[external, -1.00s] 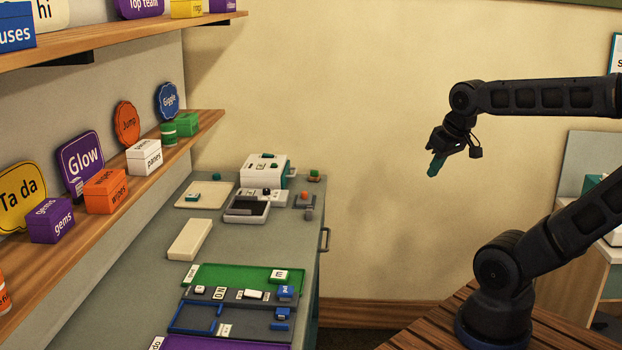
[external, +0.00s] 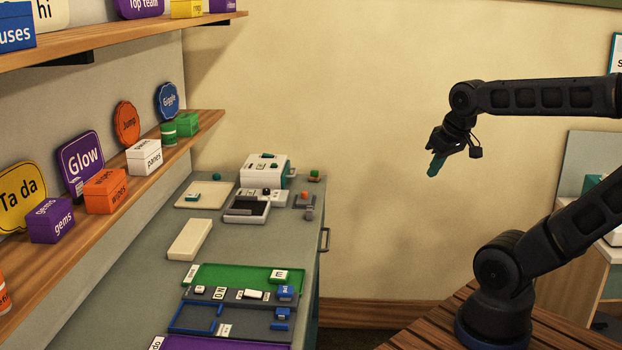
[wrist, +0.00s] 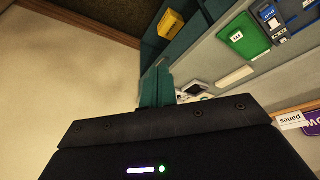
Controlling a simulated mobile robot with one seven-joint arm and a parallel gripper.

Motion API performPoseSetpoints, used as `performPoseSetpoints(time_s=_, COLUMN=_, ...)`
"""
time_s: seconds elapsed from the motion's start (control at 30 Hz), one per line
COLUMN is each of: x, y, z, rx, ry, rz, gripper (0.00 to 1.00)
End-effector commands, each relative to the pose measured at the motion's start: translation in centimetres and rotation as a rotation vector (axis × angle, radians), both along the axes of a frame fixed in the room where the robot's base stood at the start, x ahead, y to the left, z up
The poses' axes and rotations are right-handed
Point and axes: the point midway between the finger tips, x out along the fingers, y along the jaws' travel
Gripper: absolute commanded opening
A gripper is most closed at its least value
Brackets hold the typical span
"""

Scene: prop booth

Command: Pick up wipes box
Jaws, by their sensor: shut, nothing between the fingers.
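An orange box (external: 105,192), whose small label appears to read "wipes", sits on the lower wooden shelf at the left of the external view. It stands between a purple "gems" box (external: 50,221) and a white "panes" box (external: 144,157). I cannot make it out in the wrist view. My gripper (external: 434,168) hangs in the air at the right, far from the shelf and in front of the bare wall. Its teal fingers (wrist: 156,87) are together with nothing between them.
The lower shelf (external: 200,130) also holds signs behind the boxes and a green box (external: 187,124). The upper shelf (external: 150,30) overhangs it. Below, a grey counter (external: 150,262) carries trays and a white device (external: 264,172). The air between my gripper and the counter is clear.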

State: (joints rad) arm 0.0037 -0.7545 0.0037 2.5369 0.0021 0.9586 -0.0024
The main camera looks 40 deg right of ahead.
Motion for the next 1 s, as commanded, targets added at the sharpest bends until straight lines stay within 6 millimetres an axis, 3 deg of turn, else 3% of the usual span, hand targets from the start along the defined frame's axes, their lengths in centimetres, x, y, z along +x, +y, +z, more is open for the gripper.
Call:
performPoseSetpoints(time_s=0.03, x=0.0, y=0.0, z=0.0, rx=0.0, ry=0.0, rz=0.0, gripper=0.04)
performPoseSetpoints(time_s=0.43, x=0.0, y=0.0, z=0.0, rx=0.0, ry=0.0, rz=0.0, gripper=0.8)
performPoseSetpoints(time_s=0.77, x=0.4, y=0.2, z=0.4, rx=-0.002, ry=0.006, rz=0.011, gripper=0.8)
performPoseSetpoints(time_s=1.0, x=4.2, y=2.1, z=3.8, rx=-0.017, ry=0.078, rz=0.137, gripper=0.8)
